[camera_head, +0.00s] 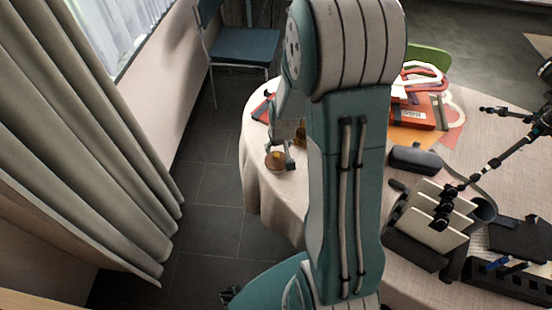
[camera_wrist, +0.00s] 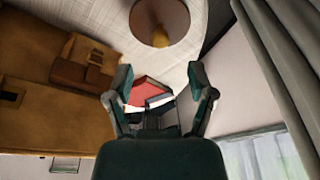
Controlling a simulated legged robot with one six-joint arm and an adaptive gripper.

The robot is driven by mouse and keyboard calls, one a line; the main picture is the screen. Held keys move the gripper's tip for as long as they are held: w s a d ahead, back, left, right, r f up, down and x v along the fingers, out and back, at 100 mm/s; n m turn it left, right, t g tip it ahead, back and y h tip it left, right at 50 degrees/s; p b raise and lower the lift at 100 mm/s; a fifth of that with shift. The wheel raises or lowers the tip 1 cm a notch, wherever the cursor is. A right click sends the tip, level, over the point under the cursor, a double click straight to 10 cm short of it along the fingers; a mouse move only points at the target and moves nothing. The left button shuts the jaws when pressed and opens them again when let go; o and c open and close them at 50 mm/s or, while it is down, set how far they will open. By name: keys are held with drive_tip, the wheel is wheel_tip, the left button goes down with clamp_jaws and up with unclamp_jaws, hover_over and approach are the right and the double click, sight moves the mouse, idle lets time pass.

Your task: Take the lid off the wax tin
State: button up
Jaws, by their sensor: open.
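The wax tin appears to be the small round brown thing (camera_head: 275,163) near the left edge of the table in the head view. In the wrist view, its round brown lid (camera_wrist: 172,12) with a yellow knob is at the top, cut by the frame edge. Whether a tin body sits under the lid is hidden. My gripper (camera_wrist: 159,73) is open, with its two fingers spread and nothing between them. The lid lies beyond the fingertips, apart from them. In the head view my gripper (camera_head: 284,148) is just above and beside the tin, partly hidden by my arm.
A large brown object (camera_wrist: 45,70) stands close to the gripper's left in the wrist view. A red book-like item (camera_wrist: 148,91) shows between the fingers, farther back. The round table (camera_head: 255,190) also holds a dark case (camera_head: 415,159), a toaster-like holder and a tripod arm at right.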

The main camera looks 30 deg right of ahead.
sight(277, 155)
drive_tip(key=shift+w+d+f, duration=0.15)
drive_tip(key=shift+f, duration=0.5)
drive_tip(key=shift+x, duration=2.6)
clamp_jaws()
